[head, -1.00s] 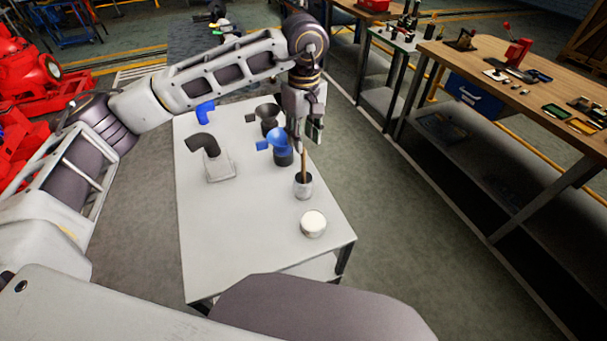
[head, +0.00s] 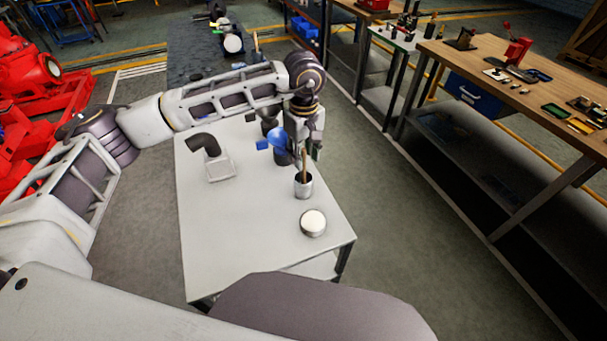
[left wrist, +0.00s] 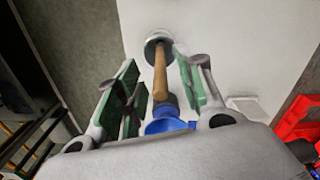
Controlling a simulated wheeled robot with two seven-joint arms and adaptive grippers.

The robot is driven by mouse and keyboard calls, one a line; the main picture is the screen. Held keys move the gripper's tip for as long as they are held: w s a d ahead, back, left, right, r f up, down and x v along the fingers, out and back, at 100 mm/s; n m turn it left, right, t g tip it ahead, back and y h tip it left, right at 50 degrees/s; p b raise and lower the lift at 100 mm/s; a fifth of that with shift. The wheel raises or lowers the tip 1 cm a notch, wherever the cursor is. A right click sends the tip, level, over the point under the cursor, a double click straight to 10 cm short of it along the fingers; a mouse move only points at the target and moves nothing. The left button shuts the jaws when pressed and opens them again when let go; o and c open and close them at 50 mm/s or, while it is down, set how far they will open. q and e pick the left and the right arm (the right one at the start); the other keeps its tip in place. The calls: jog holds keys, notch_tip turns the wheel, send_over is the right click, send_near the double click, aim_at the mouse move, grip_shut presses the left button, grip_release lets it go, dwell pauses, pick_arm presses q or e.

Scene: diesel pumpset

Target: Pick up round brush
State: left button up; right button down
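The round brush stands handle-up in a small grey metal cup (head: 303,190) on the light table (head: 240,250). Only its wooden handle (head: 304,170) shows; its head is hidden in the cup. My left gripper (head: 308,150) points down at the top of the handle. In the left wrist view the gripper (left wrist: 160,88) is open, with green-padded fingers apart on either side of the handle (left wrist: 160,75). Gaps show between handle and pads, and I see no contact. My right gripper is not in view.
Close behind the cup stand a blue funnel (head: 278,141) and a dark funnel (head: 268,125). A black elbow pipe (head: 203,143) rises from a pale block (head: 221,170) to the left. A white-topped round can (head: 313,223) stands in front. The table's near left is clear.

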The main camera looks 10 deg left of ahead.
pick_arm(q)
jog(key=p, duration=0.1)
send_over(304, 183)
jog(key=shift+w+a+f, duration=0.1)
jog(key=shift+w+f, duration=0.1)
jog(key=shift+f, duration=1.05)
jog(key=shift+w+a+f, duration=0.1)
jog(key=shift+w+f, duration=0.05)
jog(key=shift+f, duration=1.05)
grip_shut()
